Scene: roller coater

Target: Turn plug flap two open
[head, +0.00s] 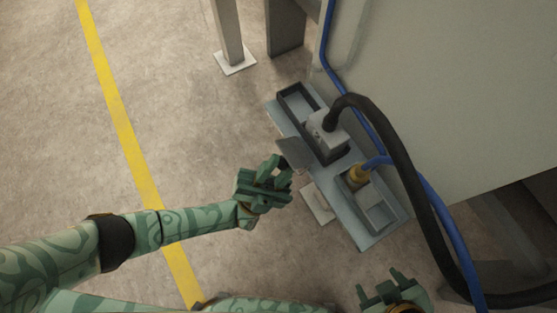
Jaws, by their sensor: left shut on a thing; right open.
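A grey panel (369,218) carries sockets beside a large light cabinet. A grey plug flap (293,152) stands out from the panel's left side, beside the grey plug of the black cable. My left gripper (280,170) is at the flap's lower edge and shut on it; the fingers partly hide the contact. I cannot tell from a label which flap is number two. My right gripper (386,285) is open and empty, low in the view, apart from the panel.
A grey plug (325,134) with a thick black cable (402,170) and a yellow plug (357,174) with a blue cable (424,185) sit in the panel. The cables arch over its right side. The cabinet (450,90) blocks the right; floor at left is clear.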

